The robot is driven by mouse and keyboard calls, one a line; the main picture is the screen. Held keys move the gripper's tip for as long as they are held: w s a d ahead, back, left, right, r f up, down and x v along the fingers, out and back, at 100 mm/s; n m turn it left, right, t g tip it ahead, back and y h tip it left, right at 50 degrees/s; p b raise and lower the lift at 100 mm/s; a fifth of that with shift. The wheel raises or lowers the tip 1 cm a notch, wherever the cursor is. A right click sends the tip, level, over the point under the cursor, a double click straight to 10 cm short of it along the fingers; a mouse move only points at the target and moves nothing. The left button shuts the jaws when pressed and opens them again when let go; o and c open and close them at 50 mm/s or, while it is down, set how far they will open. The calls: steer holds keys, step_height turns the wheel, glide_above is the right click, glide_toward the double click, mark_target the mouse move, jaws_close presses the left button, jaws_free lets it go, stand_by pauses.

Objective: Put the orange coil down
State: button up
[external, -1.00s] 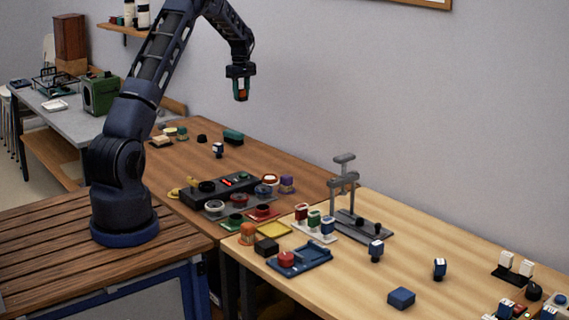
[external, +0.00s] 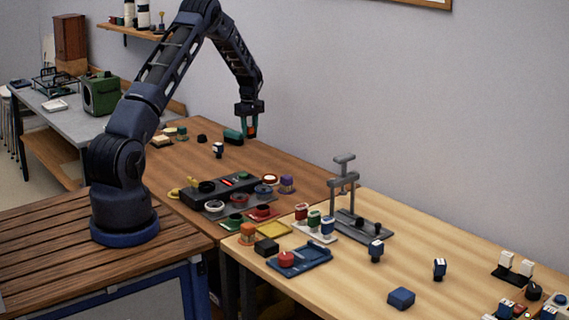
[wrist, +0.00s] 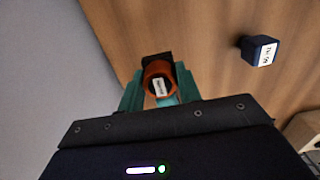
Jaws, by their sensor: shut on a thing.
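My gripper (external: 250,131) hangs over the far part of the brown table, in front of the wall. It is shut on the orange coil (wrist: 159,78), which sits between the green fingers in the wrist view. The coil has a white label and a dark piece behind it. In the external view only a small orange patch of the coil (external: 252,132) shows between the fingers. The coil appears to be held above the table (external: 290,165); the exact gap is hard to tell.
A small dark blue block with a white label (wrist: 259,51) stands on the table, apart from the gripper. A dark green box (external: 233,137) lies left of the gripper. A black device with several coils around it (external: 225,190) is nearer the front.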

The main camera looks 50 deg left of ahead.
steer(key=shift+f, duration=2.55)
steer(key=shift+f, duration=0.15)
steer(key=o, duration=1)
steer(key=shift+o, duration=0.2)
